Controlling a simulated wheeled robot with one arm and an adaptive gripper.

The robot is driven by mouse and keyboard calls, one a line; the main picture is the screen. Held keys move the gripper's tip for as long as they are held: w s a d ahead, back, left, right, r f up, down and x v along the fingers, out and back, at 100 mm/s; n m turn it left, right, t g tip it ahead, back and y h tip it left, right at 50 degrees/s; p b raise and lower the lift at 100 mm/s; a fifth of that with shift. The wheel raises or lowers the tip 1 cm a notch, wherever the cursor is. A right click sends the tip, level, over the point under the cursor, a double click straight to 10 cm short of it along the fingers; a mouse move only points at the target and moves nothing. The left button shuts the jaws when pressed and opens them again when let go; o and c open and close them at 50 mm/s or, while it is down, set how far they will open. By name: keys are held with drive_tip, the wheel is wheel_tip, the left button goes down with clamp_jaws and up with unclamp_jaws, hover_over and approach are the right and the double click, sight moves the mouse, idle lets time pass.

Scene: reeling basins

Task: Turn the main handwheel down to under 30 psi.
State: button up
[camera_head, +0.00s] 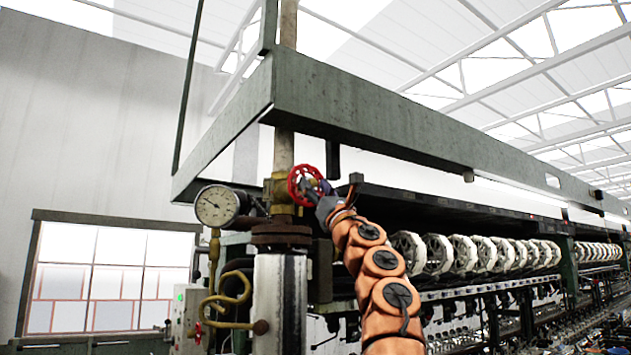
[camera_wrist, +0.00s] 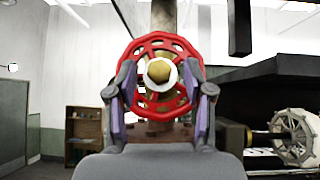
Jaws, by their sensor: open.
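The main handwheel is a red spoked wheel (camera_head: 306,184) on a brass valve body (camera_head: 281,191) on the vertical pipe. In the wrist view the red wheel (camera_wrist: 160,50) faces me, with a brass hub nut at its centre. My gripper (camera_wrist: 160,98) is open, its two fingers at the left and right of the wheel's lower half; I cannot tell whether they touch the rim. In the head view my gripper (camera_head: 318,192) is at the wheel, partly covering it. A round white pressure gauge (camera_head: 216,206) is left of the valve; its numbers are too small to read.
A green steel beam frame (camera_head: 350,115) runs above the valve. Rows of white reels (camera_head: 440,253) stretch away to the right. A dark bar hangs near the wheel's upper right.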

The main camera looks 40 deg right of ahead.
drive_tip(key=shift+c, duration=0.4)
clamp_jaws()
drive_tip(key=shift+s+a+m+h, duration=0.1)
drive_tip(key=shift+m+h, duration=0.4)
